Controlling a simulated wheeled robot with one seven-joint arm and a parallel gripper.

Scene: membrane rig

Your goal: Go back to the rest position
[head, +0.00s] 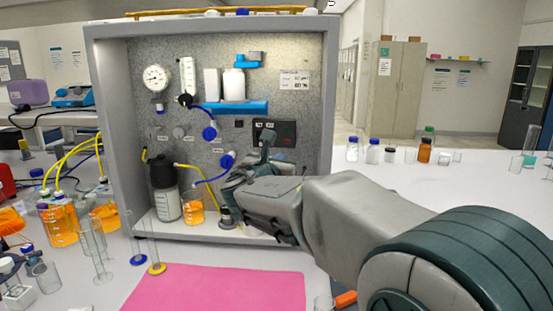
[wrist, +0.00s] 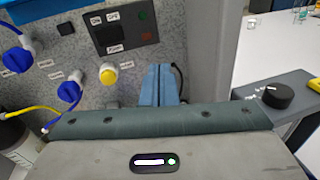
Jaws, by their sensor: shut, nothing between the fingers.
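My gripper (head: 266,142) is in front of the lower right part of the membrane rig (head: 329,110), below and near the dark switch panel (head: 286,131). In the wrist view my gripper (wrist: 160,85) shows as two blue fingers pressed together with nothing between them. They point at the speckled back wall, right of a yellow knob (wrist: 108,74) and below the switch panel (wrist: 120,30). I cannot tell the exact gap to the wall. My arm comes in from the right and hides the rig's lower right corner.
Inside the rig stand a dark-topped bottle (head: 166,200) and an orange-filled beaker (head: 193,208), with blue valves (head: 209,133) and tubing above. A pink mat (head: 220,288) lies in front. Glass cylinders (head: 97,255) stand left. Several bottles (head: 424,151) stand on the right bench.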

